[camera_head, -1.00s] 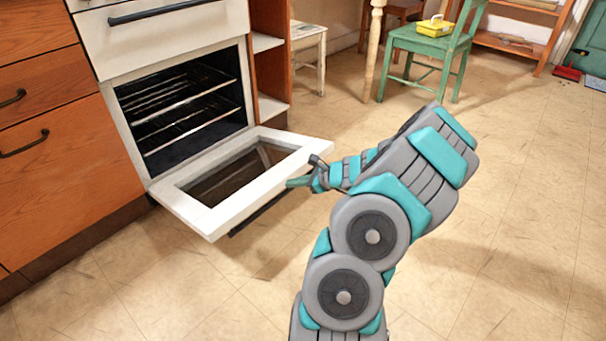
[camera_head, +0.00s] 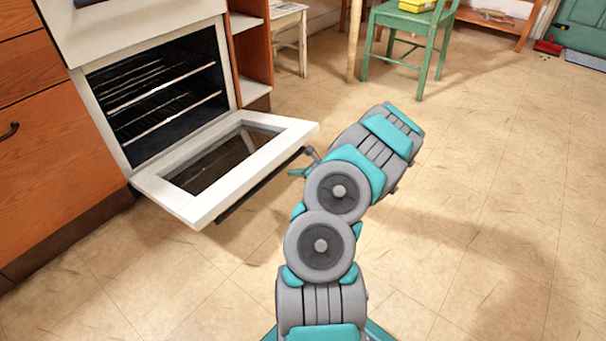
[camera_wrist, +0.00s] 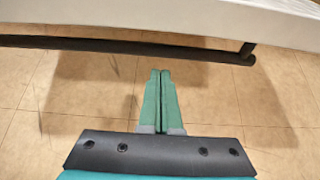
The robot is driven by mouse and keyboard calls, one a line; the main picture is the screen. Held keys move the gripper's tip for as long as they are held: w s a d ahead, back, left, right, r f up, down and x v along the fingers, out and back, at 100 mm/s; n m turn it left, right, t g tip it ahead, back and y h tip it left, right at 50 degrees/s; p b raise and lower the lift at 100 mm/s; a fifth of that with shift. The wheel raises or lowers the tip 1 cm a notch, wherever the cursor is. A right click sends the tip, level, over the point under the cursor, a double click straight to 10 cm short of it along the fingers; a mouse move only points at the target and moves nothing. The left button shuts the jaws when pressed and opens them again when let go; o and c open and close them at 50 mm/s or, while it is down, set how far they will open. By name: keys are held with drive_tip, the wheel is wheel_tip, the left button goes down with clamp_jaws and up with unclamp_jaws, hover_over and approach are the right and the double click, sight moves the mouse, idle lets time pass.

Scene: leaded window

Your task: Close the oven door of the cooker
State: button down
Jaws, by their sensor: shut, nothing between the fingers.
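The white cooker (camera_head: 130,28) stands at the left in the head view. Its oven door (camera_head: 186,208) hangs open, folded down to about level above the floor, with a dark window in it. The dark bar handle (camera_head: 262,188) runs along the door's outer edge. In the wrist view the white door edge (camera_wrist: 200,18) and the handle (camera_wrist: 120,44) cross the top. My gripper (camera_wrist: 160,72) is shut and empty, its green fingertips pointing at the handle with a small gap in the picture. In the head view my gripper (camera_head: 297,172) is mostly hidden behind my arm, near the door's right corner.
Wooden drawers (camera_head: 45,150) stand left of the cooker, and an open wooden shelf unit (camera_head: 250,50) stands to its right. A green chair (camera_head: 408,25) with a yellow box stands at the back. The tiled floor (camera_head: 470,200) at the right is clear.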

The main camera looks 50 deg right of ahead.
drive_tip(key=shift+w+a+r, duration=0.1)
drive_tip(key=shift+w+r, duration=0.15)
drive_tip(key=shift+r, duration=0.35)
drive_tip(key=shift+w+d+r, duration=0.1)
drive_tip(key=shift+w+r, duration=0.1)
drive_tip(key=shift+r, duration=0.4)
drive_tip(key=shift+w+a+r, duration=0.1)
drive_tip(key=shift+w+r, duration=0.15)
drive_tip(key=shift+r, duration=0.35)
